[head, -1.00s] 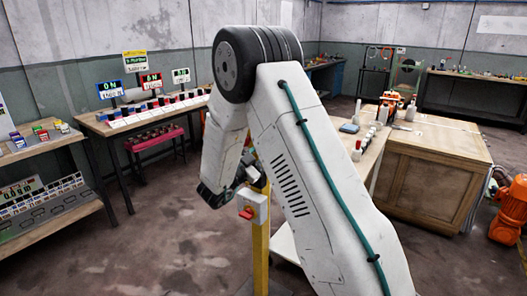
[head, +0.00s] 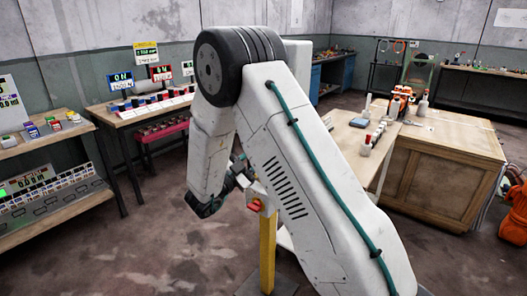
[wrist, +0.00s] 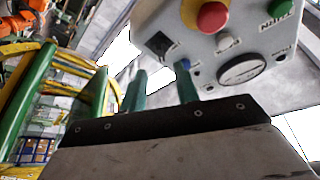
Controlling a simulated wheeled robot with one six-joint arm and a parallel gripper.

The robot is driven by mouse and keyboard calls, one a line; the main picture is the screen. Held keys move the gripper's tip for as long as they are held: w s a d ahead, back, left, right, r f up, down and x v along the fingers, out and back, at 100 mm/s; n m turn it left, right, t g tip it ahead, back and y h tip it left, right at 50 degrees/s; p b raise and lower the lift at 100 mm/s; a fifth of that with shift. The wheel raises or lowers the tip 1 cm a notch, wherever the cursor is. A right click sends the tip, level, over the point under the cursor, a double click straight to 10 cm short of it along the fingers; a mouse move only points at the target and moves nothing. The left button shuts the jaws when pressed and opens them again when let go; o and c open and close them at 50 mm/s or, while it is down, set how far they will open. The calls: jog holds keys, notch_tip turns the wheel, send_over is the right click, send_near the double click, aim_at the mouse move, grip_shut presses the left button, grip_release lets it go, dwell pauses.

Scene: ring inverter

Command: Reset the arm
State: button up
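My arm, white with a dark ribbed joint and a green cable, fills the middle of the head view. My gripper (head: 240,172) is small and partly hidden there, close to a control box (head: 258,194) on a yellow post (head: 267,250).
A wooden bench (head: 445,170) stands at the right with small items on top. A shelf (head: 60,207) stands at the left, and a table with signs and rows of coloured parts (head: 150,107) behind it. Orange equipment (head: 515,215) is at the right edge. Floor at lower left is clear.

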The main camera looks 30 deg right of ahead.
jog(key=shift+a, duration=0.1)
dwell(0.4)
jog(key=w+a+f+n+t+y, duration=0.4)
jog(key=w+f+n+t+y, duration=0.35)
jog(key=f+y, duration=0.35)
jog(key=s+a+r+n+g+y, duration=0.2)
jog(key=s+a+n+y, duration=0.15)
jog(key=a+y, duration=0.3)
jog(key=s+a+r+n+g+y, duration=0.1)
jog(key=s+a+r+n+y, duration=0.15)
jog(key=a+n+y, duration=0.35)
jog(key=s+d+r+n+g, duration=0.1)
jog(key=s+r, duration=0.4)
jog(key=s, duration=0.7)
jog(key=s+d+r+n+g+h, duration=0.1)
jog(key=s+r, duration=0.4)
jog(key=s, duration=0.7)
jog(key=s+d+r+n+g+h, duration=0.1)
jog(key=s+r+n+g, duration=0.3)
jog(key=s, duration=0.8)
jog(key=shift+d+r, duration=0.55)
jog(key=shift+d, duration=0.25)
